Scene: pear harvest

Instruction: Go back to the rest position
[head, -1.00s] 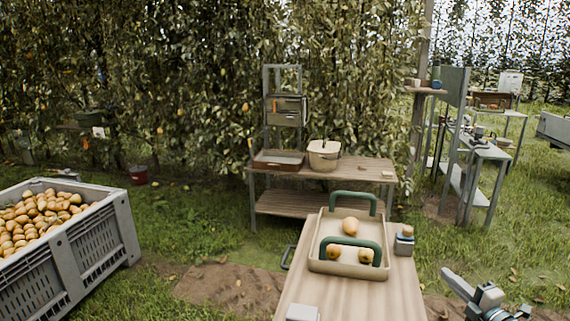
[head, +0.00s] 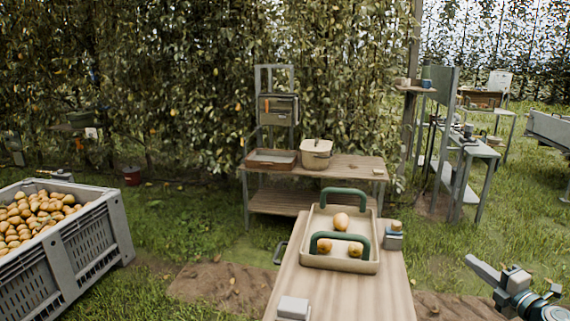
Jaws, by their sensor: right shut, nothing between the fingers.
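My right gripper (head: 484,269) is at the lower right of the head view, over the grass and to the right of the wooden table. It is shut and empty, apart from everything on the table. My left gripper does not show. A beige tray (head: 340,263) with two green handles stands on the wooden table (head: 338,295). Several pears, one of them this pear (head: 341,220), lie in the tray.
A large grey crate (head: 88,240) full of pears stands at the left. A workbench (head: 345,170) with a lidded pot (head: 315,154) stands behind the table. A small block (head: 293,308) lies on the table's near end.

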